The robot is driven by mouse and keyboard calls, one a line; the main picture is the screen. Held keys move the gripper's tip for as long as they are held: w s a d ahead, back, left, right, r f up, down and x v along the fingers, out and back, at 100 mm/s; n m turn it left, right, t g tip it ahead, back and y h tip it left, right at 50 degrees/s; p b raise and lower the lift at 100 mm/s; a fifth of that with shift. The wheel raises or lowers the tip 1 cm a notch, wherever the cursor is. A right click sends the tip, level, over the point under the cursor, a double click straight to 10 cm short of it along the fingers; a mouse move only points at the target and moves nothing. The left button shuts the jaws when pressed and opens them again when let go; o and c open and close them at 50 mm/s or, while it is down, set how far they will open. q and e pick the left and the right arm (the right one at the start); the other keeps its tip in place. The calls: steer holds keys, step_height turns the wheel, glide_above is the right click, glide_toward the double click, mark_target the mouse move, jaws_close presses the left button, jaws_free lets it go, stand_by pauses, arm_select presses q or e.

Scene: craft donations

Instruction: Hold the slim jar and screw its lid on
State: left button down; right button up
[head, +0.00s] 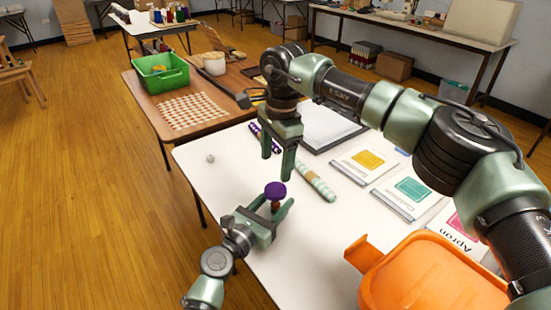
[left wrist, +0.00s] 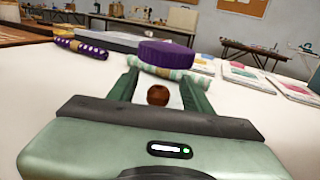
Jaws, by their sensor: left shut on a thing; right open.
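The slim jar (head: 275,205) stands upright near the table's front left, with something reddish-brown low in it; this brown part also shows in the left wrist view (left wrist: 158,95). A wide purple lid (head: 275,189) is on top of the jar; it shows in the left wrist view (left wrist: 166,54) above the fingers. Whether it is screwed tight cannot be told. My left gripper (head: 269,208) is shut on the jar below the lid.
A pale green banded roll (head: 316,182) and a purple patterned roll (head: 257,133) lie behind. An orange bin (head: 430,275) stands at the front right. Kits and an apron packet (head: 455,238) lie to the right. A small grey lump (head: 210,158) is left; the white table (head: 225,180) is clear around it.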

mark_target(276, 189)
steer(key=n, duration=0.6)
steer(key=shift+s+r, duration=0.15)
steer(key=n, duration=0.4)
steer(key=shift+s+r+h, duration=0.1)
steer(key=shift+r+h, duration=0.05)
steer(key=shift+h, duration=0.25)
steer(key=shift+f, duration=4.05)
